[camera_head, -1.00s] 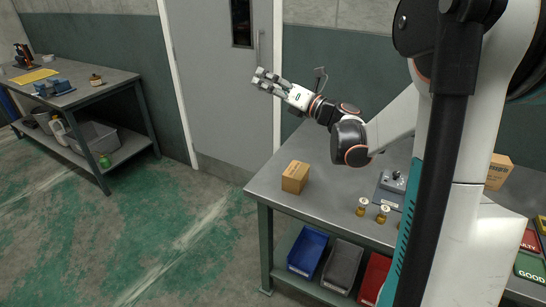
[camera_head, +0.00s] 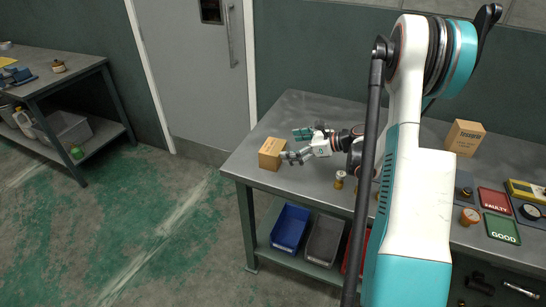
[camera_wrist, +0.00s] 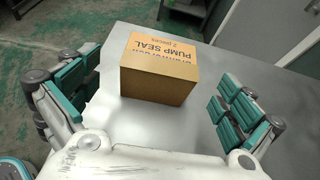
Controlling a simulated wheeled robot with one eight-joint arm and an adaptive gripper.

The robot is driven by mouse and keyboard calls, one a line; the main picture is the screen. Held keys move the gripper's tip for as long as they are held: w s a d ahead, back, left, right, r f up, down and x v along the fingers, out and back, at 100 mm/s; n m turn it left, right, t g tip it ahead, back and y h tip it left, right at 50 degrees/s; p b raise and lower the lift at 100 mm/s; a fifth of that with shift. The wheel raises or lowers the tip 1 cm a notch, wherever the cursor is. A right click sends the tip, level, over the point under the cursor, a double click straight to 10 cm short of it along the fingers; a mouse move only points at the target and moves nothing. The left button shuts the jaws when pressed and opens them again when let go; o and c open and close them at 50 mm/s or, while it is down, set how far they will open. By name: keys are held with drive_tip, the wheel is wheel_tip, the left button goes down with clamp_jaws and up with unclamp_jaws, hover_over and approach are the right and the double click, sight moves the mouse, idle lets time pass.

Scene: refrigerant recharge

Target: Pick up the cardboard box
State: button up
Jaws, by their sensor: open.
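The small cardboard box (camera_head: 271,154) stands upright near the left end of the grey metal table. In the wrist view the cardboard box (camera_wrist: 160,75) has an orange top label reading "PUMP SEAL". My gripper (camera_head: 292,145) is low over the table at the box's right side. In the wrist view my gripper (camera_wrist: 160,105) is open, with one finger on each side of the box and a visible gap to each. The fingers do not appear to touch it.
A second, larger cardboard box (camera_head: 465,137) stands at the table's back right. Small brass-coloured parts (camera_head: 340,179) stand near the front edge. Red (camera_head: 493,199) and green (camera_head: 502,228) labelled trays lie at the right. Blue (camera_head: 290,228) and grey (camera_head: 325,238) bins sit on the shelf below.

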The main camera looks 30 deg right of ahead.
sight(278, 147)
drive_tip(key=shift+x, duration=1.2)
drive_tip(key=b+x, duration=0.2)
drive_tip(key=x, duration=0.3)
drive_tip(key=shift+w+d+f, duration=0.1)
drive_tip(key=shift+f, duration=0.05)
drive_tip(key=c, duration=1.2)
